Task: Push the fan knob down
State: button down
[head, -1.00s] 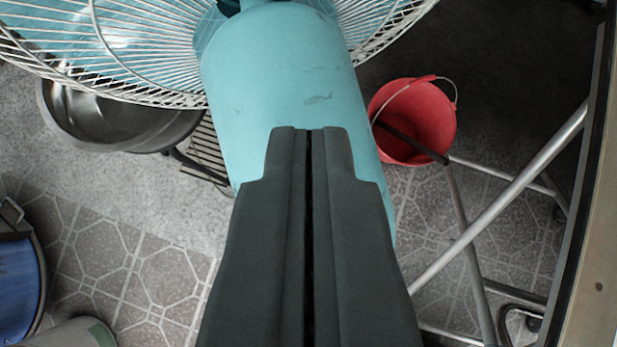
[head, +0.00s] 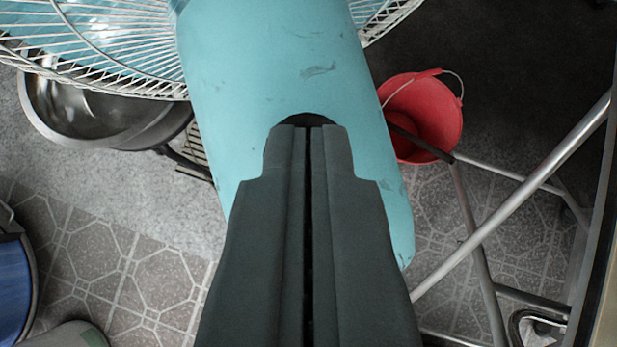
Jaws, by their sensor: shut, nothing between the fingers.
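The fan's light blue motor housing (head: 270,60) fills the upper middle of the head view, with a few dark scuffs on it. The white wire fan guard (head: 80,60) spreads behind it at the upper left, and a bit of it shows at the upper right. My gripper (head: 309,127) is shut and empty, pointing up the picture over the housing. A dark rounded shape (head: 307,119) shows just beyond the fingertips against the housing; it may be the knob or a shadow, I cannot tell. I cannot tell whether the fingertips touch the housing.
A red bucket (head: 428,118) stands on the floor to the right. Metal tube legs (head: 520,195) cross at the right, beside a dark edge. A metal bowl (head: 85,110) is at the left, a blue container (head: 14,278) at the lower left. Patterned tile floor (head: 110,265) lies below.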

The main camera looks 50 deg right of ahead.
jog(key=shift+f, duration=0.2)
notch_tip(320, 180, up, 5)
jog(key=shift+f, duration=0.15)
jog(key=v, duration=1)
jog(key=shift+f, duration=0.15)
